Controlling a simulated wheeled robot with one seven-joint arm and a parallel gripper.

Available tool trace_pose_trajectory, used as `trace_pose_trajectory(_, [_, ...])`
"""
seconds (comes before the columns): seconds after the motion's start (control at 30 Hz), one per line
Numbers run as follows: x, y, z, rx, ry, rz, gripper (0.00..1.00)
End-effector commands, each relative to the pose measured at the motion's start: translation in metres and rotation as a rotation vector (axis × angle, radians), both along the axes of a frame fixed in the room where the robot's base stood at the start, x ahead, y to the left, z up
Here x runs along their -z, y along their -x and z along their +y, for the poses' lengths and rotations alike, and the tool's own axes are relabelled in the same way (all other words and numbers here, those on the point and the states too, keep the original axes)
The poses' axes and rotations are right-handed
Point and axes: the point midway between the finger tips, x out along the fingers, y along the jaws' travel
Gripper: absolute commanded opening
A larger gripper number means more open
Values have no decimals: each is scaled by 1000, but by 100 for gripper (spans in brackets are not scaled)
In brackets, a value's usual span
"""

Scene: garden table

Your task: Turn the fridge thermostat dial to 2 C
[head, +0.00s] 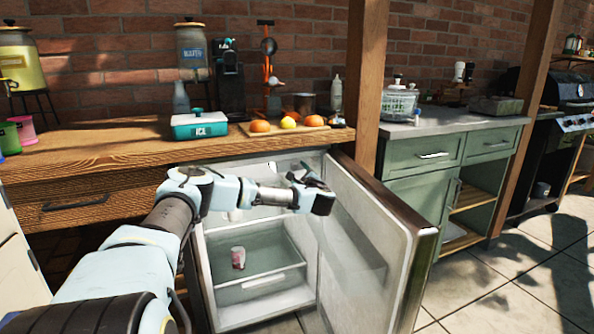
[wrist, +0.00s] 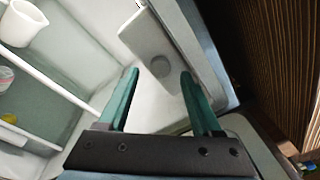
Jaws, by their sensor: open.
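The small fridge (head: 212,285) stands open under the wooden counter, with its door (head: 385,225) swung out to the right. In the wrist view a pale thermostat housing (wrist: 140,32) is fixed at the top of the interior. A round grey dial (wrist: 160,67) sits on it; its marks and setting are too small to read. My gripper (wrist: 160,72) is open and empty. Its two green fingers point at the housing, with the dial appearing between the tips; I cannot tell the remaining gap. In the head view my gripper (head: 305,177) is at the fridge's upper opening, and the dial cannot be made out.
A white cup (wrist: 30,22) is on a fridge shelf, and a pink-and-white tub (head: 238,258) is in the lower bin. The open door closes off the right side.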

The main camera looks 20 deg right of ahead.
Motion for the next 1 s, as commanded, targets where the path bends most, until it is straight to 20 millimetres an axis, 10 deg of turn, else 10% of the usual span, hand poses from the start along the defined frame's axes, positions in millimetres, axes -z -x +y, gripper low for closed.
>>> trace_pose_trajectory(0.5, [0, -19, 0, 1, -1, 0, 66])
trace_pose_trajectory(1.0, [0, -19, 0, 1, -1, 0, 10])
